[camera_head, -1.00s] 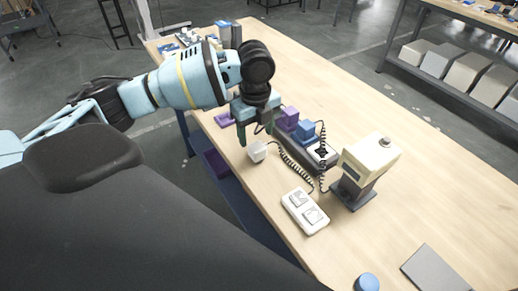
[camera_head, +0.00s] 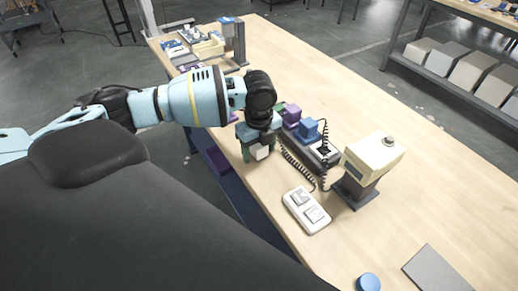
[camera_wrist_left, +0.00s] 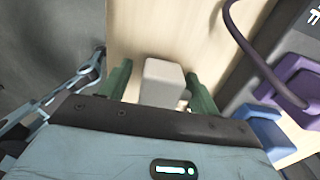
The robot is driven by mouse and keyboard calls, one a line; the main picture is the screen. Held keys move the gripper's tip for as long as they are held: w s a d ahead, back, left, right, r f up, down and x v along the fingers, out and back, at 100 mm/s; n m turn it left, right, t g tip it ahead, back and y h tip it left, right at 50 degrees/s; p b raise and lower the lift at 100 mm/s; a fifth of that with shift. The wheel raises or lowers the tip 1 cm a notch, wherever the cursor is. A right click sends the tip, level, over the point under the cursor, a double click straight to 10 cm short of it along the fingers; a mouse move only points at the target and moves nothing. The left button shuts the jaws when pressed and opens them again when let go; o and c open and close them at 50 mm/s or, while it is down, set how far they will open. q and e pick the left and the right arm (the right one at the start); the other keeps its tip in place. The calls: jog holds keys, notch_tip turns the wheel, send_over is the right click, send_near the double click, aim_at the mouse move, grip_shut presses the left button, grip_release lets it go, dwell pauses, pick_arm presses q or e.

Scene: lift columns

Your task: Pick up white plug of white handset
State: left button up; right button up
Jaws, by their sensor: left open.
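The white plug (camera_head: 261,153) is a small white block near the front edge of the table. My left gripper (camera_head: 257,151) is over it, pointing down, and partly hides it. In the left wrist view the white plug (camera_wrist_left: 163,82) stands between the two green fingers of my open left gripper (camera_wrist_left: 160,86). Gaps show beside the plug, the wider one on the left; whether either finger touches it lower down cannot be told. The white handset (camera_head: 306,210) lies flat on the table, right of and nearer than the plug. My right gripper is not in view.
A dark socket strip (camera_head: 322,151) with a blue plug (camera_head: 309,130) and a purple plug (camera_head: 291,116) lies close to the right of the gripper. Dark coiled cords run near it. A beige device (camera_head: 373,154) stands beyond the handset.

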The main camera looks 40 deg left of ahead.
aim_at(258, 147)
pick_arm(q)
jog(key=c, duration=1)
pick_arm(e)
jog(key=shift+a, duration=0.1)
